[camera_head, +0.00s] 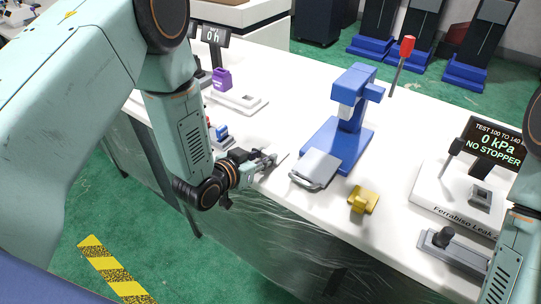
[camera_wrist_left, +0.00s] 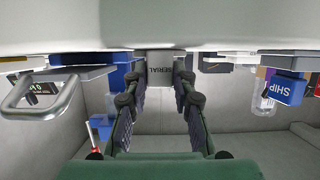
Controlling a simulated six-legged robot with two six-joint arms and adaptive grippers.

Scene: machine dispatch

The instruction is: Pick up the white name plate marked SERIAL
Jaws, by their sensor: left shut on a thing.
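The white name plate marked SERIAL (camera_wrist_left: 160,60) shows in the left wrist view, between the tips of my left gripper (camera_wrist_left: 157,82). The gripper's two fingers are shut on it. In the head view my left gripper (camera_head: 266,162) is at the front edge of the white table, with a pale bit of the plate (camera_head: 279,159) just past its tips. Most of the plate is hidden there by the fingers. I cannot tell whether the plate is clear of the table top. My right gripper is not in view.
A blue press (camera_head: 345,140) with a grey-handled plate (camera_head: 315,168) stands right of the gripper. A yellow block (camera_head: 363,200) lies near the front edge. A leak tester (camera_head: 455,200) stands at the right. A purple container (camera_head: 222,80) is behind my left arm.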

